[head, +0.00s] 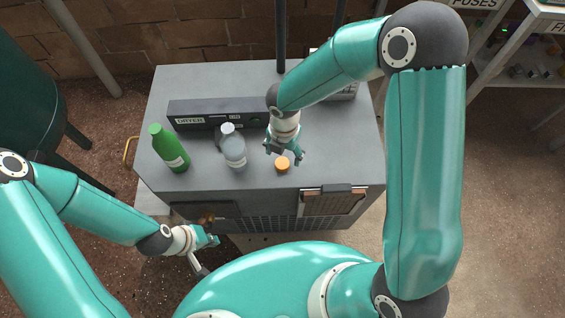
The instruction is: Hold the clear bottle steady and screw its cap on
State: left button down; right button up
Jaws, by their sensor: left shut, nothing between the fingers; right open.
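The clear bottle (234,150) stands upright on the grey cabinet top, with a whitish top end; I cannot tell whether that is a bare neck or a lid. An orange cap (282,164) lies on the cabinet to the right of the bottle, near the front edge. My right gripper (284,158) is open, pointing down over the orange cap, with its fingers around or just above it; I cannot tell if they touch. My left gripper (210,241) is shut and empty, low in front of the cabinet, below its top and away from the bottle.
A green bottle (170,149) stands left of the clear one. A dark box labelled dryer (192,121) lies behind them. The grey cabinet top (345,150) is clear at the right. A yellow handle (130,151) sticks out at the left side.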

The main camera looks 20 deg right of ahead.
aim_at(282, 163)
jog(key=shift+w+a+f, duration=0.1)
jog(key=shift+f, duration=1.2)
jog(key=shift+a+f, duration=0.1)
jog(key=shift+f, duration=1.2)
jog(key=c, duration=0.8)
